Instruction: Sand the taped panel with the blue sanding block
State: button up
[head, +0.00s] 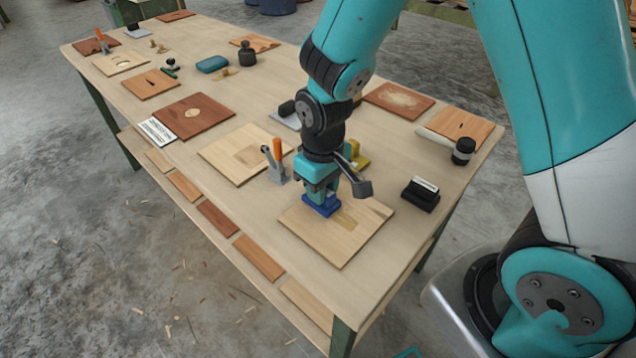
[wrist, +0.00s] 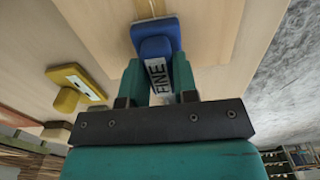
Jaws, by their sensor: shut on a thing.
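My gripper (head: 321,190) is shut on the blue sanding block (head: 319,206), at the near end of the bench. In the wrist view the block (wrist: 152,30) sits between my fingers (wrist: 160,85), and its handle bears a label reading FINE. The block is over the left part of a pale wood panel (head: 343,246). I cannot tell whether it touches the panel. The panel has a darker tan patch beside the block; I cannot clearly make out tape. Another pale panel (head: 225,155) with a tan patch lies further left.
A yellow block (head: 358,158) stands behind my gripper and shows in the wrist view (wrist: 70,97). An orange-handled clamp (head: 275,163) is close to the left.

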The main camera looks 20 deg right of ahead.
jog(key=shift+s+d+f, duration=0.1)
jog(key=shift+s+d, duration=0.3)
jog(key=shift+s, duration=0.55)
jog(key=shift+s+d, duration=0.35)
jog(key=shift+s, duration=0.6)
jog(key=shift+s+d+f, duration=0.1)
jog(key=shift+s+d, duration=0.3)
jog(key=shift+s, duration=0.55)
jog(key=shift+s+d+r+p, duration=0.15)
jog(key=shift+s+r+p, duration=0.1)
jog(key=shift+s+p, duration=0.35)
jog(key=p, duration=0.2)
jog(key=s+p, duration=0.1)
jog(key=shift+s+d+p, duration=0.25)
jog(key=shift+d+p, duration=0.1)
jog(key=shift+d, duration=0.05)
jog(key=shift+w+f, duration=0.1)
